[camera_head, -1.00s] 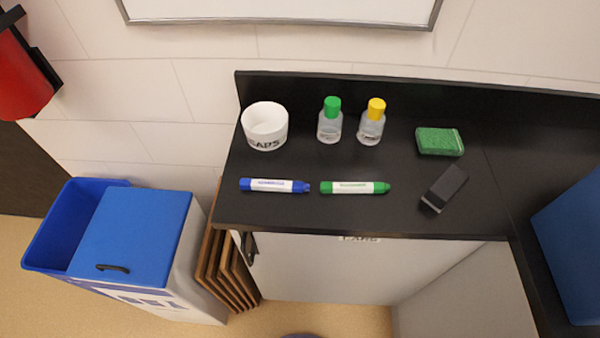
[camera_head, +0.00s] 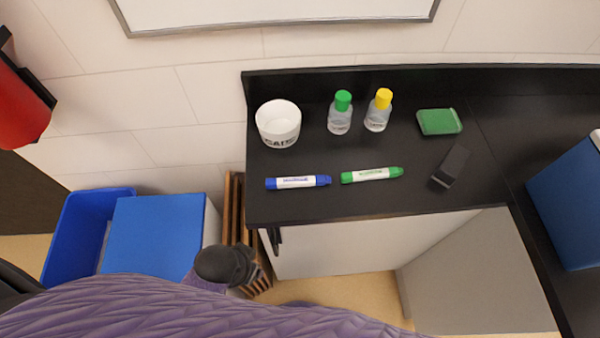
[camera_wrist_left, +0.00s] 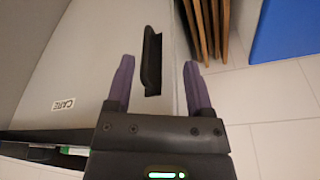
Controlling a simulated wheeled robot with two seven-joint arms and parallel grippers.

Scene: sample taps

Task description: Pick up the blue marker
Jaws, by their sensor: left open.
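The blue marker (camera_head: 298,182) lies flat on the black counter (camera_head: 330,206), near its front left, with a white label around its middle. A green marker (camera_head: 372,175) lies just to its right, apart from it. My left gripper (camera_wrist_left: 158,76) is open and empty in the left wrist view, with two purple fingers apart. It is low beside the cabinet front, away from the blue marker, which that view does not show. In the head view my arm covers the bottom left, and the fingers are not clear. My right gripper is not in view.
Behind the markers stand a white cup (camera_head: 278,124), a green-capped bottle (camera_head: 340,114) and a yellow-capped bottle (camera_head: 378,111). A green sponge (camera_head: 439,122) and a black eraser (camera_head: 451,166) lie to the right. A dark handle (camera_wrist_left: 151,60) juts from the cabinet front.

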